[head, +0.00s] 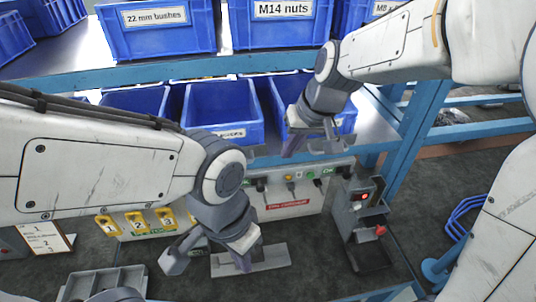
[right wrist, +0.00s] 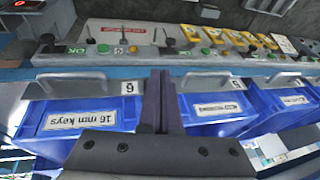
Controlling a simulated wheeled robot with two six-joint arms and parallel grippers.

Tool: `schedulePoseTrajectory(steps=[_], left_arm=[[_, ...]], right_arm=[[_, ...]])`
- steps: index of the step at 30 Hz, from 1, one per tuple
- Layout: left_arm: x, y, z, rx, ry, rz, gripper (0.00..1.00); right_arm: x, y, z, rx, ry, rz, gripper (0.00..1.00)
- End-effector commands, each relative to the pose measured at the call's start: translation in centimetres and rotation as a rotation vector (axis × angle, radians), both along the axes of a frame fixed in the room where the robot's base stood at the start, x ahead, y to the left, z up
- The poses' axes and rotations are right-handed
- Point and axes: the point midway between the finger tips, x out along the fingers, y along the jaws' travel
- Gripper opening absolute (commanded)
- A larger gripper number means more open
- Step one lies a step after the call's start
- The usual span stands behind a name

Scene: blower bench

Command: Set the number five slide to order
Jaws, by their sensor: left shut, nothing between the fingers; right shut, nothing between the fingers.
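A row of yellow number plates, reading 1 (head: 107,225), 2 (head: 137,220) and 3 (head: 165,216), sits low on the bench in the head view, with green OK marks by them. Any plate further right, number five included, is hidden behind my left wrist. The right wrist view shows several yellow plates (right wrist: 232,38), their digits too small to read. My left gripper (head: 215,258) is shut and empty, low in front of the bench, right of the plates. My right gripper (head: 312,143) is shut and empty in front of the bins; its fingers also show in its wrist view (right wrist: 160,100).
A grey control panel (head: 300,208) with buttons and a red label stands between the grippers. A dark stand (head: 358,215) with a red light is right of it. Blue bins (head: 222,105) fill the shelves. A grey divided tray (head: 105,285) lies at lower left.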

Motion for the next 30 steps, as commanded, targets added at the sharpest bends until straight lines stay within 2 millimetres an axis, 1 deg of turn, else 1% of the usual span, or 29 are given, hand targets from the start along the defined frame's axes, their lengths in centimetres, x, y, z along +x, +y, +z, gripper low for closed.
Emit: schedulePoseTrajectory(steps=[3,10,14,17,20,27,29,30], left_arm=[[0.0,0.0,0.1,0.001,0.001,0.0,0.0],[0.0,0.0,0.0,0.001,0.001,0.0,0.0],[0.0,0.0,0.2,0.001,0.001,0.0,0.0],[0.0,0.0,0.6,0.001,0.001,0.0,0.0],[0.0,0.0,1.0,0.001,0.001,0.0,0.0],[0.0,0.0,1.6,0.001,0.001,-0.001,0.0],[0.0,0.0,1.7,0.0,0.0,-0.001,0.0],[0.0,0.0,2.0,0.001,0.001,-0.002,0.0]], right_arm=[[0.3,-0.1,0.1,0.002,-0.003,-0.005,0.0],[0.2,-0.1,0.0,0.002,-0.002,-0.003,0.0],[0.4,0.1,-0.6,0.001,0.001,-0.003,0.0],[0.7,0.5,-1.8,0.0,0.004,-0.002,0.0],[1.1,1.0,-3.6,-0.001,0.006,-0.002,0.0],[2.4,2.4,-8.6,-0.001,0.004,-0.002,0.0],[2.7,2.7,-9.7,-0.002,0.003,-0.003,0.0],[2.5,3.3,-10.0,-0.001,0.004,0.0,0.0]])
